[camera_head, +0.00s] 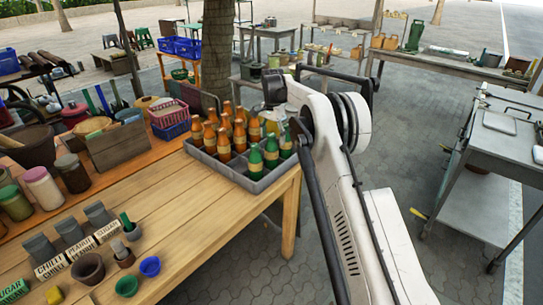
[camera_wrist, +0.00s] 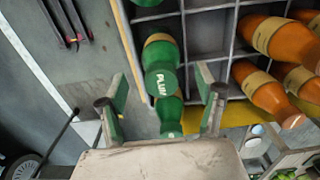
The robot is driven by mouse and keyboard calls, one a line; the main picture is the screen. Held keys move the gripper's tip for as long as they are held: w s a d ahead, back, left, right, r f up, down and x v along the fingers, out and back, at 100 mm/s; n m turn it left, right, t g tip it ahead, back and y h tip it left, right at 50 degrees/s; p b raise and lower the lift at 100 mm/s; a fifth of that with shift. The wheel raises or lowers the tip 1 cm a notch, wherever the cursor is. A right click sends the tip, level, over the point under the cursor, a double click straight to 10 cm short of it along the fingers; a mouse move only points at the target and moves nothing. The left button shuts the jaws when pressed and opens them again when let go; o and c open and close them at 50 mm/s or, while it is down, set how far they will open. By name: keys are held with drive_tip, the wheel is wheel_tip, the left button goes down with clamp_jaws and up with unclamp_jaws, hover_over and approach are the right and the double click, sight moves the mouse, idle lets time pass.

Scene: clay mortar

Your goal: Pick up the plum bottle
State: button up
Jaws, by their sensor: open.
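Green plum bottles (camera_head: 271,153) stand in the front-right end of a grey divided crate (camera_head: 226,173) on the wooden table. In the wrist view, a green bottle marked PLUM (camera_wrist: 161,66) shows between the fingers of my gripper (camera_wrist: 161,80). A second green bottle (camera_wrist: 170,113) shows just below it in that view, partly covered. My gripper is open, with one finger at each side of the PLUM bottle in the picture; I cannot tell how far apart they are in depth. In the head view my gripper's fingers cannot be made out behind the arm.
Several orange bottles (camera_head: 224,143) fill the rest of the crate; they lie right of the green ones in the wrist view (camera_wrist: 268,95). Jars and small bowls (camera_head: 126,286) occupy the table's left side.

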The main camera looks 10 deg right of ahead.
sight(272, 150)
drive_tip(key=shift+a+f+p, duration=0.15)
drive_tip(key=shift+f, duration=1.5)
drive_tip(key=shift+a+f+p, duration=0.1)
drive_tip(key=shift+f+p, duration=0.05)
drive_tip(key=shift+f, duration=1.5)
drive_tip(key=c, duration=1.5)
drive_tip(key=shift+r, duration=0.1)
